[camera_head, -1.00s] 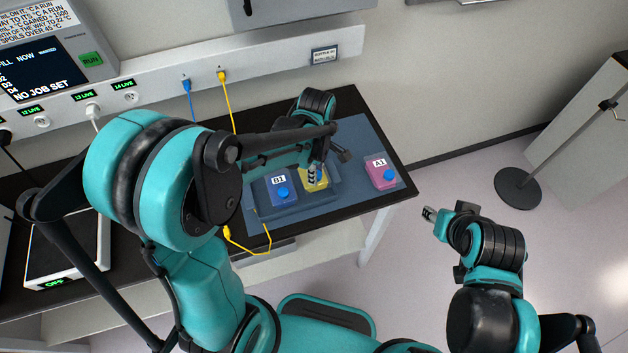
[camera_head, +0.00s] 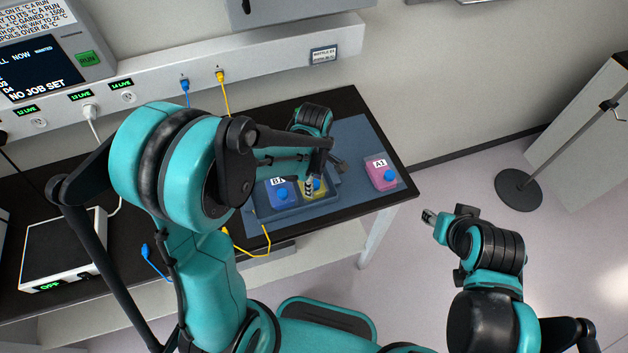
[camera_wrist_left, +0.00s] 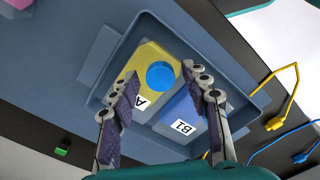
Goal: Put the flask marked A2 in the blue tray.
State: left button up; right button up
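A yellow flask (camera_wrist_left: 138,68) with a blue cap stands in the blue tray (camera_wrist_left: 247,97) beside the blue flask B1 (camera_wrist_left: 188,112). Its label starts with A; the rest is hidden behind a finger. In the head view the yellow flask (camera_head: 320,192) is partly covered by my left gripper (camera_head: 309,185). The wrist view shows the left gripper (camera_wrist_left: 161,76) open, its fingers apart over the tray with the cap between and beyond them. I cannot tell whether they touch the flask. My right gripper (camera_head: 430,216) is out over the floor, too small to judge.
A pink flask A1 (camera_head: 381,174) stands on the blue mat (camera_head: 357,134), right of the tray. A yellow cable (camera_head: 266,240) hangs at the table's front edge. A white device (camera_head: 62,250) marked OFF sits at the left. The mat behind A1 is clear.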

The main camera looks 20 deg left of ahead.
pick_arm(q)
jog(key=shift+r, duration=0.3)
notch_tip(320, 180, up, 11)
jog(key=p, duration=0.3)
jog(key=s+a+r+m+t, duration=0.2)
jog(key=s+m, duration=0.3)
jog(key=m, duration=0.3)
jog(key=s+a+r+m+t, duration=0.2)
jog(key=s+m+t, duration=0.3)
jog(key=m, duration=0.3)
jog(key=shift+s+a+r+m, duration=0.15)
jog(key=shift+a+r+m, duration=0.25)
jog(key=shift+r, duration=0.4)
notch_tip(320, 180, down, 12)
jog(key=b, duration=1.2)
jog(key=shift+f, duration=0.15)
